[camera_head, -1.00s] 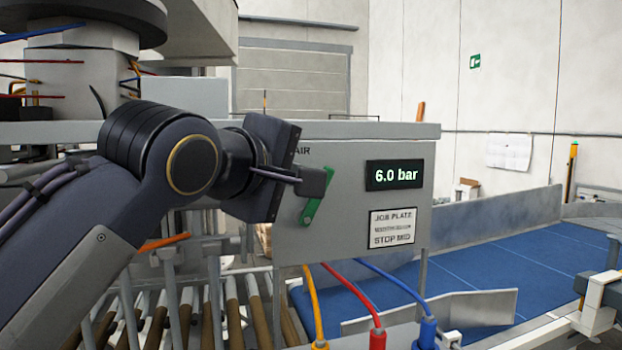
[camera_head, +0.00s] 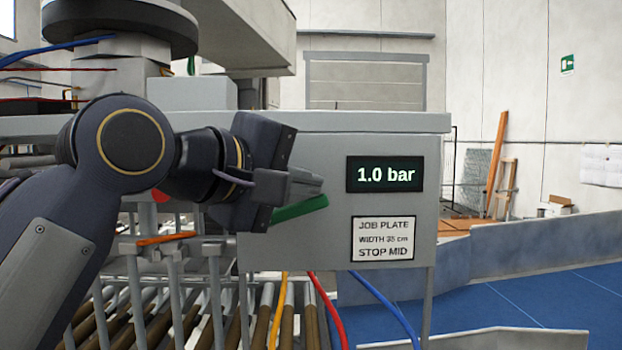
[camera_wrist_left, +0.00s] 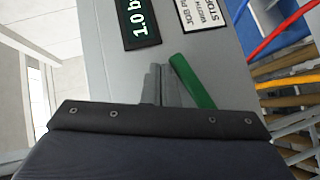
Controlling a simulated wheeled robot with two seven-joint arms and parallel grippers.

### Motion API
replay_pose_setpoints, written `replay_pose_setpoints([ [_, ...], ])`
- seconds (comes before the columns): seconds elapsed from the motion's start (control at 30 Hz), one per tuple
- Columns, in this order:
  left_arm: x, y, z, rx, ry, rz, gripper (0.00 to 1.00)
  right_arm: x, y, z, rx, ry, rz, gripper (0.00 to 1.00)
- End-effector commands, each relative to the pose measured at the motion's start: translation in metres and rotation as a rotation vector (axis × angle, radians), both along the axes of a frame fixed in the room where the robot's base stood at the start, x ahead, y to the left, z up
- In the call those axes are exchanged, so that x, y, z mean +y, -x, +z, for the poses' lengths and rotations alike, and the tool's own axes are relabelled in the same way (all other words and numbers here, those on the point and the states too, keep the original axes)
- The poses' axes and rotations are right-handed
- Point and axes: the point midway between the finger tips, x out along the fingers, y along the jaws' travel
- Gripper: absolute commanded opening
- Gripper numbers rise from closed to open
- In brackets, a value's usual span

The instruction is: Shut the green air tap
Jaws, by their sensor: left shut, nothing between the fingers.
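The green air tap handle (camera_head: 300,208) sits on the front of the grey air box (camera_head: 400,286). It lies near horizontal, its free end to the right and slightly up; my left gripper hides its pivot end. My left gripper (camera_head: 318,187) is shut and empty, with its fingers just above the handle. In the left wrist view the shut fingers (camera_wrist_left: 160,84) lie right beside the green handle (camera_wrist_left: 192,81); I cannot tell whether they touch it. The display (camera_head: 384,174) reads 1.0 bar. My right gripper is not in view.
A job plate (camera_head: 383,239) on the box reads width 35 cm, stop mid. Yellow, red and blue hoses (camera_head: 381,298) hang below the box. A roller conveyor (camera_head: 190,325) runs below left. A blue belt (camera_head: 540,308) with a grey side guard lies at right.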

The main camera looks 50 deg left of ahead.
Motion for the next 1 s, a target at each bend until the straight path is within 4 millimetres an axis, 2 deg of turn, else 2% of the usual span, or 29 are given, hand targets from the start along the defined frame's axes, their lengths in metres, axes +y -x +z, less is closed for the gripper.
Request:
replay_pose_setpoints([
  [0.5,-0.002,-0.003,-0.012,0.084,-0.070,0.001,0.00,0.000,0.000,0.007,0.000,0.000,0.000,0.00],
  [1.0,-0.003,-0.004,-0.014,0.101,-0.085,0.000,0.00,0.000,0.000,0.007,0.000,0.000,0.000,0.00],
])
